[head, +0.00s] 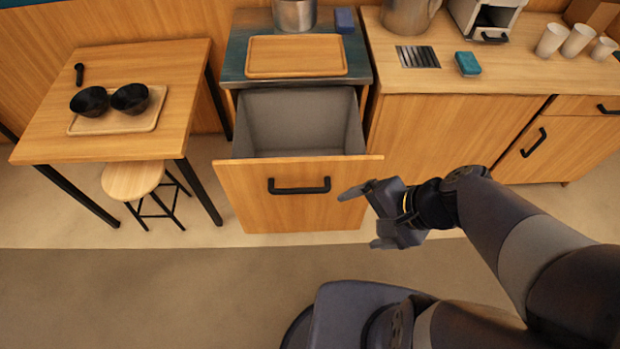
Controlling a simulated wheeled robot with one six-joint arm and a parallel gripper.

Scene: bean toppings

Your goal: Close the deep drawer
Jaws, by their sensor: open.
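The deep drawer (230,185) stands pulled out from the cabinet under the dark counter top. Its wooden front has a black bar handle (299,186), and its grey inside (300,122) looks empty from here. My gripper (358,219) is open, near the right end of the drawer front, with its fingers pointing left. One finger appears in front of the drawer front's right edge in the picture; whether it touches I cannot tell. Nothing is between the fingers.
A wooden board (296,56) lies on the dark counter top above the drawer. A table (180,60) with a tray (142,122) and two black bowls stands left, with a stool (132,180) by it. A wooden counter (440,130) stands right. Floor before the drawer is clear.

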